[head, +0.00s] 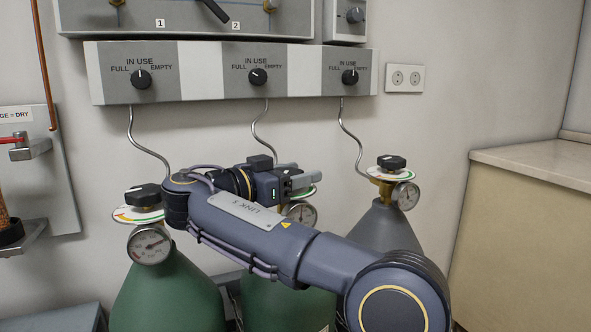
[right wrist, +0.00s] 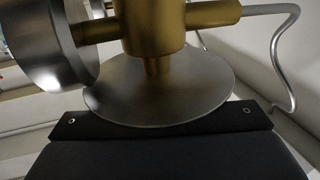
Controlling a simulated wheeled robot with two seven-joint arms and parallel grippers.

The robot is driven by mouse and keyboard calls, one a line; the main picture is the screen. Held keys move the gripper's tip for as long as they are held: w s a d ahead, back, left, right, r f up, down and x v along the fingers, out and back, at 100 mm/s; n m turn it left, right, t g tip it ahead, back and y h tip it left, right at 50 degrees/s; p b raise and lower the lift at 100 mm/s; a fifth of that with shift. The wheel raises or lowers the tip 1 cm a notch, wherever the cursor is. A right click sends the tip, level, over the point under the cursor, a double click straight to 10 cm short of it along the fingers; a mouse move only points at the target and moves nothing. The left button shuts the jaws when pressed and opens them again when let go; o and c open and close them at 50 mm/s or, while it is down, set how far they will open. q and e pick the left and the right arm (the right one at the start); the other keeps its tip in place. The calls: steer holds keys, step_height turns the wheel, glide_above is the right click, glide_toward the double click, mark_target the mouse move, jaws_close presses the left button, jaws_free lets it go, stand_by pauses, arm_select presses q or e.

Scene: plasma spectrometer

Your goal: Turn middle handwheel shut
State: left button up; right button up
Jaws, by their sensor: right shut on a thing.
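The middle green cylinder (head: 285,285) stands between two others, with its pressure gauge (head: 301,214) facing me. Its black handwheel is hidden behind my right gripper (head: 300,181); only the edge of the coloured disc under it (head: 306,194) shows. My right gripper is shut at the handwheel's place, above the gauge. In the right wrist view, the brass valve body (right wrist: 155,30), the gauge's metal side (right wrist: 48,45) and the plain disc (right wrist: 160,90) show close against the dark gripper body. The grip itself is hidden there. My left gripper is out of view.
The left cylinder's handwheel (head: 144,196) and the right grey cylinder's handwheel (head: 391,162) stand close on either side. Thin metal tubes (head: 262,130) run up to the selector panel (head: 205,72). A counter (head: 540,165) stands at the right.

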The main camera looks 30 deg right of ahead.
mark_target(296, 169)
steer(key=shift+r, duration=0.1)
steer(key=o, duration=1)
step_height(296, 169, up, 3)
steer(key=shift+r+p, duration=0.1)
steer(key=shift+p, duration=1.05)
steer(key=s+a+r, duration=0.2)
steer(key=s+r, duration=0.1)
steer(key=s, duration=0.1)
steer(key=s+a+r+p, duration=0.1)
steer(key=s+a+r, duration=0.1)
steer(key=s+r, duration=0.1)
steer(key=s+a+r, duration=0.2)
steer(key=s+r, duration=0.1)
steer(key=s, duration=0.2)
steer(key=shift+s+a+r+p, duration=0.2)
steer(key=shift+a+r+p, duration=0.05)
steer(key=shift+r+p, duration=0.15)
